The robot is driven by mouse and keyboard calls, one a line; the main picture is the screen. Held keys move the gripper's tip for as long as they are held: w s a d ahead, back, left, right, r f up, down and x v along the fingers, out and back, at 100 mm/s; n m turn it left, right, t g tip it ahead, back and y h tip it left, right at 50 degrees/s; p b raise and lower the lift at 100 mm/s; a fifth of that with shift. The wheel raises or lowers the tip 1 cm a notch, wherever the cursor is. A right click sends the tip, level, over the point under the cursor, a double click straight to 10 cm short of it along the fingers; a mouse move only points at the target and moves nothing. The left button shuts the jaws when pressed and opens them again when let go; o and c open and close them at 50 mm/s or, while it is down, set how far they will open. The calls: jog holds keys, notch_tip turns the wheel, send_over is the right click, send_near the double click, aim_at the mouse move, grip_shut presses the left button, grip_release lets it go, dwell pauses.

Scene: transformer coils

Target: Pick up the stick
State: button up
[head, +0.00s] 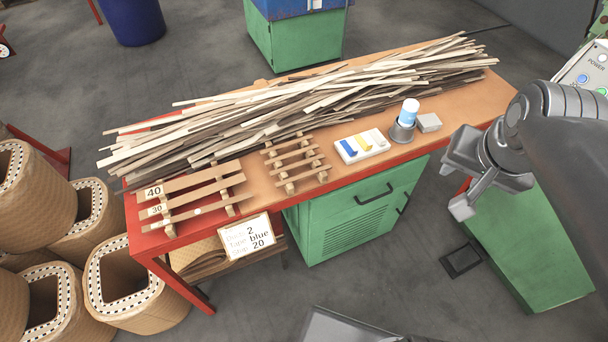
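A large pile of thin wooden sticks (300,97), pale to dark brown, lies along the back of the workbench. Which single stick the task means cannot be told. A few flat strips also lie across a wooden rack (190,203) at the left front, by labels 40 and 30. A second wooden rack (296,163) stands to its right. My gripper (457,184) is at the right, in front of the bench's right end. Its two fingers are apart with nothing visible between them. It is well away from the pile.
A white tray (376,150) with blue and yellow pieces, a cup with a blue-white roll (408,113) and a grey block (429,123) stand on the bench (262,190). Woven coils (121,300) stand at left.

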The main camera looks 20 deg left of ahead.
jog(key=w+a+f+m+g, duration=0.2)
jog(key=w+a+f, duration=0.1)
jog(key=w+a, duration=0.5)
jog(key=m+g, duration=0.3)
jog(key=m, duration=0.3)
send_over(302, 176)
jog(key=shift+h, duration=0.3)
jog(key=f, duration=1.8)
jog(key=shift+w+d+f, duration=0.2)
jog(key=shift+w+f, duration=0.15)
jog(key=shift+f, duration=0.05)
jog(key=f, duration=0.6)
jog(key=shift+s+a+f, duration=0.2)
jog(key=shift+s, duration=0.1)
grip_shut()
